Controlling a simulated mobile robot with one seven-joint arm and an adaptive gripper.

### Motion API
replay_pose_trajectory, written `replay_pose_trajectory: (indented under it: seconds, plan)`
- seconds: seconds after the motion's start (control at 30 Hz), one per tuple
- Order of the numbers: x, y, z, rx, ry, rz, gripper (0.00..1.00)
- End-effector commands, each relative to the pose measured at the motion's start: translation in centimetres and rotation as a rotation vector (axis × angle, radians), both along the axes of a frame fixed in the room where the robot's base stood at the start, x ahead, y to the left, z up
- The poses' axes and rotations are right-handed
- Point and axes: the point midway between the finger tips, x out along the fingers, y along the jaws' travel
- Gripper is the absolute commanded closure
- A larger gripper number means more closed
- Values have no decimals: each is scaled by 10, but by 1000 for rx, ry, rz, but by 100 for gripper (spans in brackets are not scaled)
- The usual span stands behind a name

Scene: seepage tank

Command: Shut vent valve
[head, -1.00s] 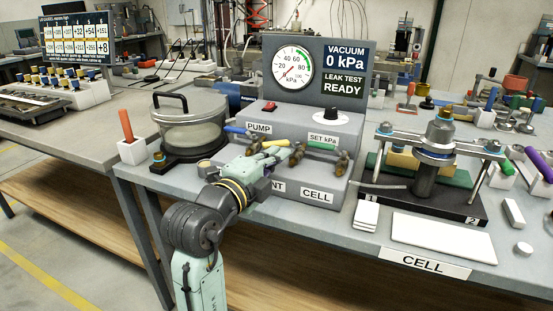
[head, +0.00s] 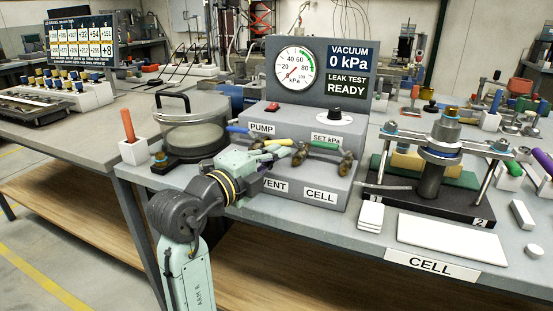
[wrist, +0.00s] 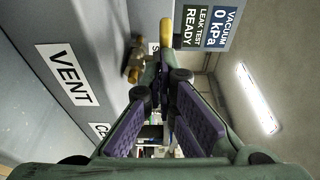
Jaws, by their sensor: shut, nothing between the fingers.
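The vent valve, with a yellow handle (head: 279,142) and brass body (head: 299,155), sits on the grey console above the VENT label (head: 274,185). The handle points left in the head view, and its lower side is partly hidden by my gripper. My gripper (head: 272,154) is shut and empty, its fingers right by the yellow handle. In the wrist view the yellow handle (wrist: 166,27) shows just beyond the closed fingertips (wrist: 160,72), with the VENT label (wrist: 69,74) to the left. I cannot tell whether the fingers touch the handle.
A blue handle (head: 238,129) lies to the left and the green-handled CELL valve (head: 325,146) to the right. The gauge (head: 294,70) and display (head: 347,72) read 0 kPa. A glass chamber (head: 190,132) stands left; a clamp fixture (head: 432,170) stands right.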

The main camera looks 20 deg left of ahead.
Motion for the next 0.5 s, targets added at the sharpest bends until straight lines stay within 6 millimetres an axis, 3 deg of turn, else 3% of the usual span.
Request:
replay_pose_trajectory:
  seconds: [0.5]
  plan:
    - [14,21,-4,-3,0,-294,100]
